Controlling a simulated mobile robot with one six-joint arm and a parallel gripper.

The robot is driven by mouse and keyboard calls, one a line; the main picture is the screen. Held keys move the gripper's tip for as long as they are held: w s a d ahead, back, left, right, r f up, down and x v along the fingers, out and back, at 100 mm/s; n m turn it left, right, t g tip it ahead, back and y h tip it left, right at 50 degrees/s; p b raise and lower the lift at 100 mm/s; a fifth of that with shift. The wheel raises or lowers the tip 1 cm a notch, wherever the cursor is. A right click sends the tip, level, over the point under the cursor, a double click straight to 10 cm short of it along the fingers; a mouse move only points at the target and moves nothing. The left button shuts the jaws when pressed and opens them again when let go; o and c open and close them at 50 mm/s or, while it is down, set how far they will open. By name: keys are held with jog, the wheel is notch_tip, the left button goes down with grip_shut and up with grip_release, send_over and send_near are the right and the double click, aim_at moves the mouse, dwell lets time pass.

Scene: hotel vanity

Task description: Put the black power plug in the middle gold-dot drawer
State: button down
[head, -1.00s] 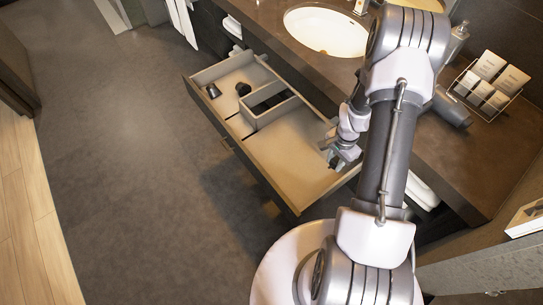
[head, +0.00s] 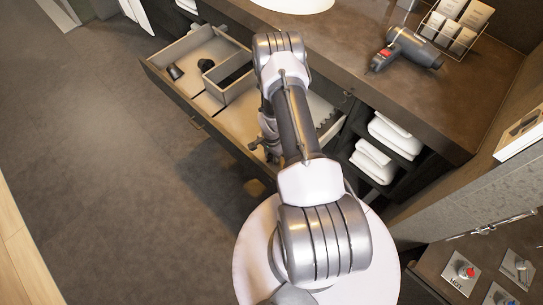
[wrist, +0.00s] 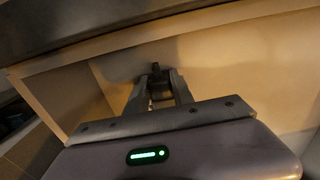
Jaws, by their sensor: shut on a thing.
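A drawer (head: 196,113) stands pulled out below the counter; no gold dot can be made out on it. My gripper shows in the wrist view (wrist: 159,84), low inside pale walls that look like the drawer's. Its fingers are closed on a small dark thing, seemingly the black power plug (wrist: 156,69), mostly hidden between them. In the head view my arm hides the fingertips and the plug, with the wrist over the drawer's right part.
The drawer holds a divider box (head: 230,90), a black cup-like thing (head: 175,72) and another small dark thing (head: 205,65) at its left. Towels (head: 375,160) fill the shelf right of the drawer.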

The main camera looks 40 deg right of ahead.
jog(key=c, duration=1.5)
grip_release()
jog(key=shift+f, duration=0.1)
jog(key=o, duration=0.4)
